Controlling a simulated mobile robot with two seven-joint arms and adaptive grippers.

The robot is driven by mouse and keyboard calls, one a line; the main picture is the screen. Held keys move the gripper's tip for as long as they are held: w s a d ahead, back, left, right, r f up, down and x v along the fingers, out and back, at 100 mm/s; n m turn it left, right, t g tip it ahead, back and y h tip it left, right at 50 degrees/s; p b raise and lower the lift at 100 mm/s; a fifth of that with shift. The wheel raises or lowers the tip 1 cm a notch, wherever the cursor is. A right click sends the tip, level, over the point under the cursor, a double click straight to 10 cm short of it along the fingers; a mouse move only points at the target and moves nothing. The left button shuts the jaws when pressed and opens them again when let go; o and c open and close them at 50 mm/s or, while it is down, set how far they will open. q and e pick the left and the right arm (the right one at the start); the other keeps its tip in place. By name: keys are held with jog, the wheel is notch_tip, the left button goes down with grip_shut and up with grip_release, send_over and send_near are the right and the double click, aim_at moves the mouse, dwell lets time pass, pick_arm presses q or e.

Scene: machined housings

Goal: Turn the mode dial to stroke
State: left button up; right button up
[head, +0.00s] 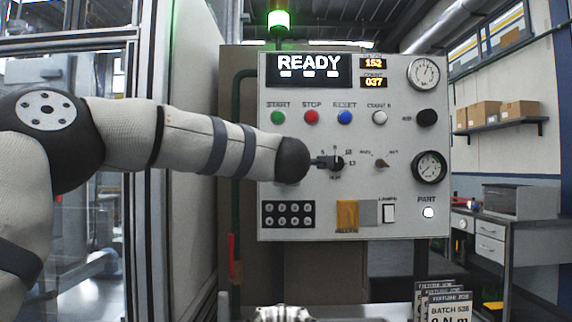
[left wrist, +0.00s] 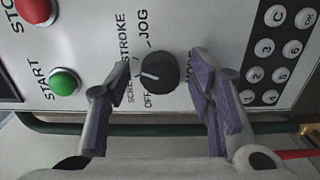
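The mode dial (left wrist: 160,73) is a round black knob on the grey panel, seen in the left wrist view with OFF, SCREW, STROKE and JOG around it. My left gripper (left wrist: 163,76) is open, one purple-padded finger on each side of the dial, with a visible gap to each. It appears not to touch the dial. In the head view my left wrist covers the dial and most of the gripper. My right gripper is not in view.
The control panel (head: 400,222) reads READY. A green START button (left wrist: 64,82), a red STOP button (left wrist: 36,9) and a keypad (left wrist: 274,60) lie around the dial. A numbered dial (head: 337,163) is just right of my wrist. Batch cards (head: 447,308) stand at lower right.

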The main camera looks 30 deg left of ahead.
pick_arm(q)
jog(key=v, duration=1.2)
